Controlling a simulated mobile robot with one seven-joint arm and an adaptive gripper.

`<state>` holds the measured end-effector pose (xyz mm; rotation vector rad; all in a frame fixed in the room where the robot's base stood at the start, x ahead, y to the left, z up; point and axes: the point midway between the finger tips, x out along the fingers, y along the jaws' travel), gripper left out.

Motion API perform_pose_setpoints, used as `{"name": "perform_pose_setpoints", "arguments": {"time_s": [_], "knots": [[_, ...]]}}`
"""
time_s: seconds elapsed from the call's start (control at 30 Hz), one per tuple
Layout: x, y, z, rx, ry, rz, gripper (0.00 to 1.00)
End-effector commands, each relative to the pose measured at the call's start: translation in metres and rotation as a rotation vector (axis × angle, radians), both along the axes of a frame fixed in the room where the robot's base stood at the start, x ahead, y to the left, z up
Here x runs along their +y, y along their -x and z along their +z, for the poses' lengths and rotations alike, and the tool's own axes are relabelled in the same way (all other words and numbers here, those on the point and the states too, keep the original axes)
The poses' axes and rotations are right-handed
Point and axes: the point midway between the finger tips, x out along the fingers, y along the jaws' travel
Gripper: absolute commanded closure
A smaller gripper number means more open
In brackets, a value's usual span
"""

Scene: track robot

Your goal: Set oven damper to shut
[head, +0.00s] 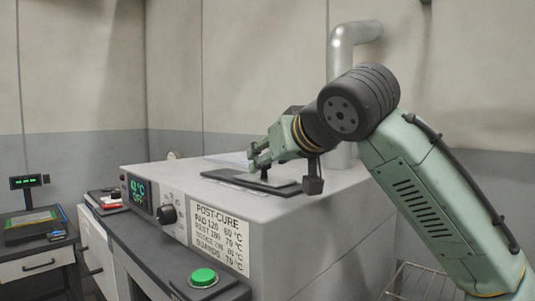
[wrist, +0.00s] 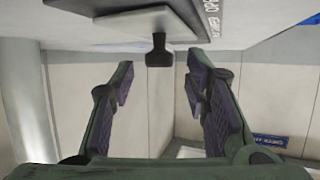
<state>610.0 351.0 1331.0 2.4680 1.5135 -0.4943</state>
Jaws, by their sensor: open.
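The oven (head: 300,215) is a light grey box with a green display and a black dial on its front. On its top lies a dark damper plate (head: 275,185); a grey plate with a black knob (wrist: 158,50) shows in the wrist view, at the top centre. My gripper (head: 256,158) is above the dark plate, pointing left in the head view. In the wrist view my gripper (wrist: 160,82) is open, fingers apart, with the knob centred between them in the picture. I cannot tell how deep the knob sits between the fingers. The lettering by the plate is only partly readable.
A metal duct (head: 343,75) rises behind the oven. A post-cure sign (head: 219,238) is on the oven front. A green button (head: 203,277) sits on the dark counter in front. A side table (head: 40,262) with a small device stands at left.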

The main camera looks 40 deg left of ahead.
Motion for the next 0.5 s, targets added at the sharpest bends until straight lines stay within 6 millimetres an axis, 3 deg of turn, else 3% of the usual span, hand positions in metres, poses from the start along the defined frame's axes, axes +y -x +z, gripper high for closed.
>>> {"name": "perform_pose_setpoints", "arguments": {"time_s": [0.2, 0.5], "knots": [[0.017, -0.009, -0.007, 0.000, -0.001, 0.000, 0.58], [0.020, -0.010, -0.009, -0.001, -0.001, -0.001, 0.58]]}}
